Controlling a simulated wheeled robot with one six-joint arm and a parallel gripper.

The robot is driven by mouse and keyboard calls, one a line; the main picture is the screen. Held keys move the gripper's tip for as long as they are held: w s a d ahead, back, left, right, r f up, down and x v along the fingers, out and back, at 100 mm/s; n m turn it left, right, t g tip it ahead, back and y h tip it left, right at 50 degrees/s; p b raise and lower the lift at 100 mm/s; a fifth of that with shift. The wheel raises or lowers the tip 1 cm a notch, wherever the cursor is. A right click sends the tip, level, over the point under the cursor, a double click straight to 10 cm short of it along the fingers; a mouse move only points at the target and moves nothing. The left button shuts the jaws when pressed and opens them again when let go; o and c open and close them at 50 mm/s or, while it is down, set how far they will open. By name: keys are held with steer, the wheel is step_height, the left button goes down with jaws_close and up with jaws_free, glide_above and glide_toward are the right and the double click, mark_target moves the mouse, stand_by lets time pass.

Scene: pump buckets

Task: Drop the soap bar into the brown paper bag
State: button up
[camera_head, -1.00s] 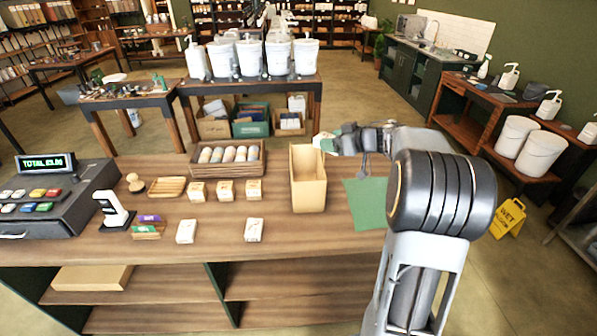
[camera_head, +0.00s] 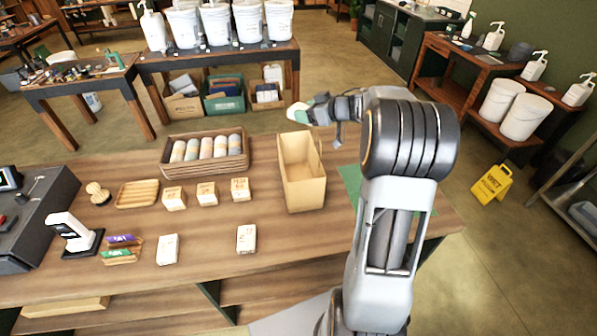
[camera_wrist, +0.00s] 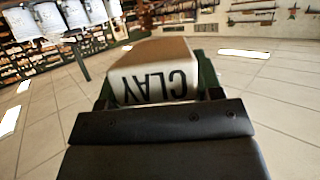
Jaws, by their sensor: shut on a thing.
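The brown paper bag (camera_head: 302,184) stands upright and open at the top on the wooden counter. My gripper (camera_head: 300,112) is above the bag's far part, at the left end of my arm. It is shut on a pale soap bar, whose end shows at the gripper tip. In the wrist view the soap bar (camera_wrist: 155,72) fills the space between the fingers (camera_wrist: 155,95), with "CLAY" printed on its near face. The head view does not show clearly whether the bar is straight over the opening.
Several small soap boxes (camera_head: 207,194) stand on the counter left of the bag. A wooden crate of rolls (camera_head: 205,163) is behind them. A green mat (camera_head: 352,180) lies right of the bag. A scanner (camera_head: 70,232) and register (camera_head: 30,222) are at the left.

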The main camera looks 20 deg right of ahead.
steer(key=shift+f+b, duration=0.85)
steer(key=shift+f, duration=0.45)
steer(key=o, duration=1.1)
steer(key=b+v, duration=0.2)
steer(key=v, duration=1.2)
steer(key=shift+f, duration=0.1)
steer(key=shift+w, duration=0.1)
